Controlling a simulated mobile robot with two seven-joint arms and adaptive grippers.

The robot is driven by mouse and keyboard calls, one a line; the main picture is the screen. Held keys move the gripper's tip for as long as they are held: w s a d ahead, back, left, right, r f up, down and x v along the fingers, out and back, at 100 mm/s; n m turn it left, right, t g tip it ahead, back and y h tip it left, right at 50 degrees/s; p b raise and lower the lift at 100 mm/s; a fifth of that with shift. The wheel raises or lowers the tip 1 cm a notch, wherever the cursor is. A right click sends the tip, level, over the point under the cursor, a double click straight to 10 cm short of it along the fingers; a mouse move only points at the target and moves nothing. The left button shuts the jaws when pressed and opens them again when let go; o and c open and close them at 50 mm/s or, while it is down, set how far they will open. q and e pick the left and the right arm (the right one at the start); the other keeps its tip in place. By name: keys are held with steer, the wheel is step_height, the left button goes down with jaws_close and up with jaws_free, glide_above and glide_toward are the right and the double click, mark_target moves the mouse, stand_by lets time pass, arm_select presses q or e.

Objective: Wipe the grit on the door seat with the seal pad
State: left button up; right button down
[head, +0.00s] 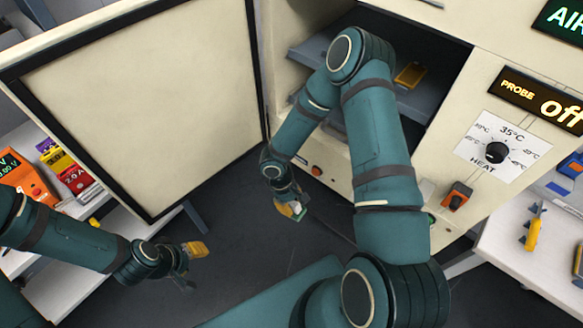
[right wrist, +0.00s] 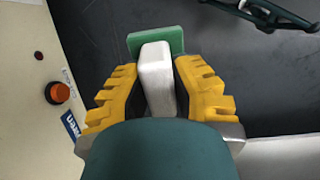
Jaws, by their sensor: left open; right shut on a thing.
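The seal pad, a green pad on a white block handle, shows in the right wrist view (right wrist: 157,70) and small in the head view (head: 299,213). My right gripper (right wrist: 158,85) is shut on the white handle, with yellow fingers on both sides. In the head view it hangs (head: 291,208) low in front of the cabinet, below the chamber opening. The cream frame around the opening (head: 285,52) is partly hidden by my right arm. I cannot make out any grit on it. My left gripper (head: 186,264) is open and empty below the open door (head: 150,95).
A yellow object (head: 409,75) lies inside the chamber. The cabinet front has a heat dial (head: 497,152) and an orange switch (head: 457,196). Benches stand at left and right, with colored boxes (head: 66,172) on the left one. The dark floor (head: 250,245) between is open.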

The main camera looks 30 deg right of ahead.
steer(key=d+f+n+g+h, duration=0.1)
steer(key=d+f+n+h, duration=0.2)
steer(key=n+h, duration=0.3)
steer(key=n+t+h+b, duration=0.2)
steer(key=n+t+h, duration=0.7)
steer(key=n+t, duration=0.2)
glide_toward(314, 146)
steer(key=shift+x, duration=2.15)
steer(key=shift+b+x, duration=0.45)
steer(key=shift+x, duration=0.45)
